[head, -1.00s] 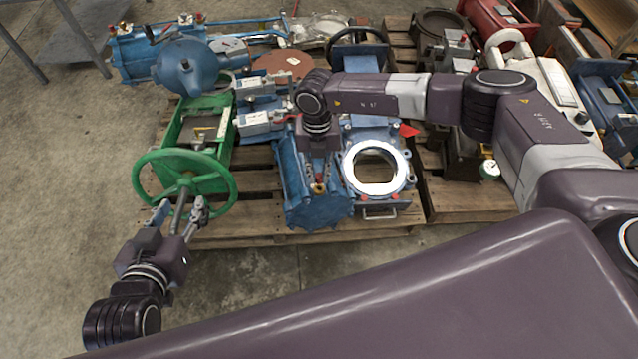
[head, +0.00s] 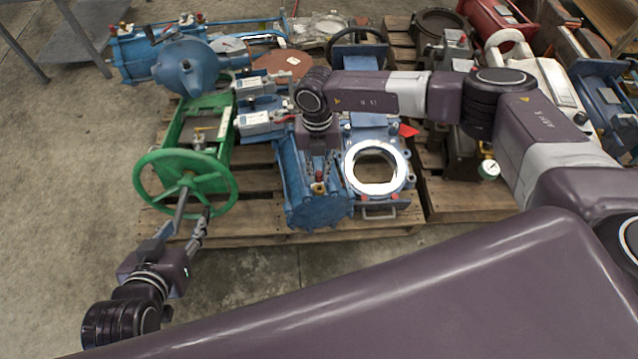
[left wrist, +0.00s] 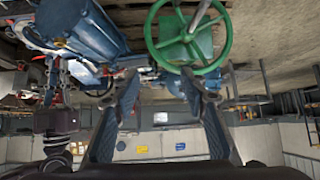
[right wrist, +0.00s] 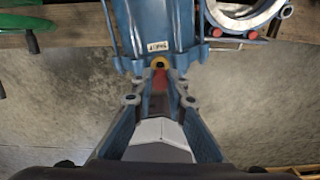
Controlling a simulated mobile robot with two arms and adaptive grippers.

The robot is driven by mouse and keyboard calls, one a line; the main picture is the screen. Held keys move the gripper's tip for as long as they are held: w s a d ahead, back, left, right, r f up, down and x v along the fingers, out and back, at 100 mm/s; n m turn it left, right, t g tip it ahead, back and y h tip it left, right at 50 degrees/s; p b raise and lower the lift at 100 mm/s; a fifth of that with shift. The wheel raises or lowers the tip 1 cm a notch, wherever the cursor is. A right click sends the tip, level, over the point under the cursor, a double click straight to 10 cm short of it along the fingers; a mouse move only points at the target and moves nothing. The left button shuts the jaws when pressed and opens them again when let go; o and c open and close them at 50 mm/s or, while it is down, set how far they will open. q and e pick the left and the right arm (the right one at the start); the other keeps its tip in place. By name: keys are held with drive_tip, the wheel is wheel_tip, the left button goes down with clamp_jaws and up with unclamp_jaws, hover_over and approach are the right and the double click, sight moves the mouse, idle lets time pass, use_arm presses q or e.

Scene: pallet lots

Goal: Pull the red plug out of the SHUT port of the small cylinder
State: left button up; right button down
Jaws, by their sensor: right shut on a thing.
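The small cylinder (head: 316,212) is blue and lies on the pallet, its near end facing me. In the right wrist view, a brass ring marks the port (right wrist: 158,62) on that end, below a small white label (right wrist: 158,46) I cannot read surely. My right gripper (right wrist: 159,92) is shut on the red plug (right wrist: 160,78), which sits at the port's mouth; I cannot tell how deep it sits. In the head view, my right gripper (head: 318,170) is above the cylinder's near end. My left gripper (head: 187,227) is open and empty, below the green handwheel (head: 146,182); it also shows in the left wrist view (left wrist: 158,88).
A blue valve body with a bright round flange (head: 352,180) stands right beside the cylinder. The green handwheel's frame (head: 170,135) is to the left. Wooden pallets (head: 250,226) carry the parts. The concrete floor in front is clear.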

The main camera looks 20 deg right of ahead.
drive_tip(key=shift+r+p, duration=0.35)
drive_tip(key=shift+r, duration=0.1)
use_arm(q)
drive_tip(key=s+a+f+g+y, duration=0.1)
drive_tip(key=s+a+f+g, duration=0.1)
drive_tip(key=s+f+g, duration=0.2)
drive_tip(key=shift+s+a+f+p, duration=0.3)
drive_tip(key=shift+s+p, duration=0.1)
drive_tip(key=shift+s, duration=1.5)
use_arm(e)
drive_tip(key=shift+w+r, duration=0.1)
drive_tip(key=shift+r, duration=0.4)
